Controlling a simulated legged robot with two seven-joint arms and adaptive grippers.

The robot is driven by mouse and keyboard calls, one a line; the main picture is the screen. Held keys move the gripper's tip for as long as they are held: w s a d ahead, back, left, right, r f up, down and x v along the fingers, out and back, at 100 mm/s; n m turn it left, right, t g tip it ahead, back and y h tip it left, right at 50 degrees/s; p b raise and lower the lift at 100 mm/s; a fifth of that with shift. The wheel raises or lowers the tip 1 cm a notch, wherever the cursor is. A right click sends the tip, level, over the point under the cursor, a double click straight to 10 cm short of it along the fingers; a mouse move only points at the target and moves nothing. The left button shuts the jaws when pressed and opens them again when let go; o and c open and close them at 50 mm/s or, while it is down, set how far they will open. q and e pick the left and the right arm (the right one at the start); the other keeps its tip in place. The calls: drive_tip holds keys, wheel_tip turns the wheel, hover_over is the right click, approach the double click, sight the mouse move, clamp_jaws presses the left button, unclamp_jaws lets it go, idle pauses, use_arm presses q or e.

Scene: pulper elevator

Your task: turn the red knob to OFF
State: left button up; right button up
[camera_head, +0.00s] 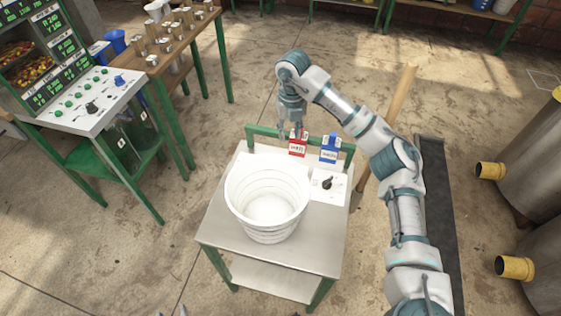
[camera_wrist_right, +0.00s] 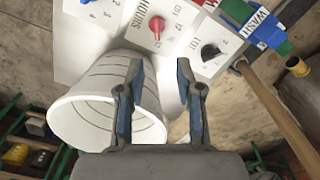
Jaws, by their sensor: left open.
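The red knob (camera_wrist_right: 157,27) is on a white panel marked HOURS in the right wrist view, beyond the fingertips. In the head view I cannot make out the knob. My right gripper (camera_head: 291,125) hangs over the back of the small steel table. In its wrist view the right gripper (camera_wrist_right: 159,68) is open, with its fingers apart and nothing held, and the knob lies ahead of the gap, apart from them. Only the tips of my left gripper (camera_head: 178,312) show at the bottom edge of the head view, far from the panel.
A white bucket (camera_head: 240,205) stands on the steel table (camera_head: 290,258). A black knob (camera_head: 327,183) sits on the panel at its right. A red tag (camera_head: 298,145) and a blue tag (camera_head: 329,149) stand at the back rail. A wooden pole (camera_head: 399,92) leans behind my right arm.

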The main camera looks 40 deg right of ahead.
drive_tip(key=a+f+b, duration=0.3)
drive_tip(key=f+b, duration=0.1)
drive_tip(key=f, duration=0.7)
drive_tip(key=d+f, duration=0.1)
drive_tip(key=f, duration=0.1)
drive_tip(key=d+f, duration=0.1)
drive_tip(key=f, duration=0.1)
drive_tip(key=d+f+b, duration=0.1)
drive_tip(key=d+f, duration=0.1)
drive_tip(key=shift+s+d, duration=0.1)
drive_tip(key=shift+f, duration=0.25)
drive_tip(key=a, duration=0.1)
drive_tip(key=a+r, duration=0.1)
drive_tip(key=a, duration=0.1)
drive_tip(key=shift+a, duration=0.3)
drive_tip(key=shift+d, duration=0.15)
drive_tip(key=c, duration=0.4)
drive_tip(key=shift+s+d+f, duration=0.1)
drive_tip(key=shift+d+f, duration=0.15)
drive_tip(key=shift+d, duration=0.75)
clamp_jaws()
drive_tip(key=shift+a, duration=0.55)
use_arm(q)
drive_tip(key=s+a+r+n+t+h, duration=0.1)
drive_tip(key=s+r+t, duration=0.3)
drive_tip(key=r+t, duration=0.6)
drive_tip(key=shift+r+t+h, duration=0.3)
drive_tip(key=shift+r, duration=0.2)
